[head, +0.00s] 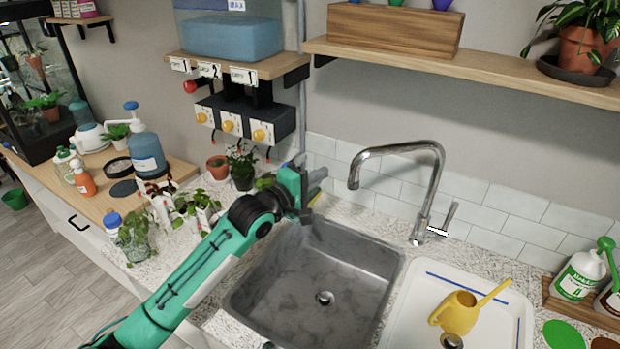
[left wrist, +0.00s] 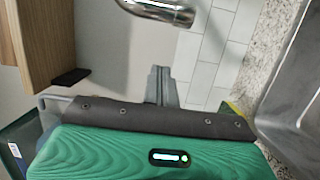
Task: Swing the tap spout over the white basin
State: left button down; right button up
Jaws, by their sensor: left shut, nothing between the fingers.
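The chrome tap (head: 432,185) stands at the back edge between the two basins. Its arched spout (head: 395,148) points left, its mouth over the back of the grey basin (head: 385,285). The white basin (head: 518,310) is to the right, with a yellow watering can (head: 458,312) in it. My left gripper (head: 312,186) is shut and empty, left of the spout mouth and apart from it in the picture. In the left wrist view the shut fingers (left wrist: 161,85) point towards the chrome spout (left wrist: 160,10) at the top edge. My right gripper is out of view.
A tap lever (head: 449,215) stands right of the tap base. A wooden shelf (head: 500,72) runs above. Potted plants (head: 200,205) and bottles crowd the left counter. A green-labelled jug (head: 580,275) stands at the far right. The grey basin is empty.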

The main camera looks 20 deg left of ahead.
pick_arm(q)
jog(key=d+p, duration=0.1)
jog(key=d, duration=0.1)
jog(key=w+d+p, duration=0.1)
jog(key=d+p, duration=0.1)
jog(key=d, duration=0.1)
jog(key=shift+w, duration=0.2)
dwell(0.4)
jog(key=shift+s, duration=0.1)
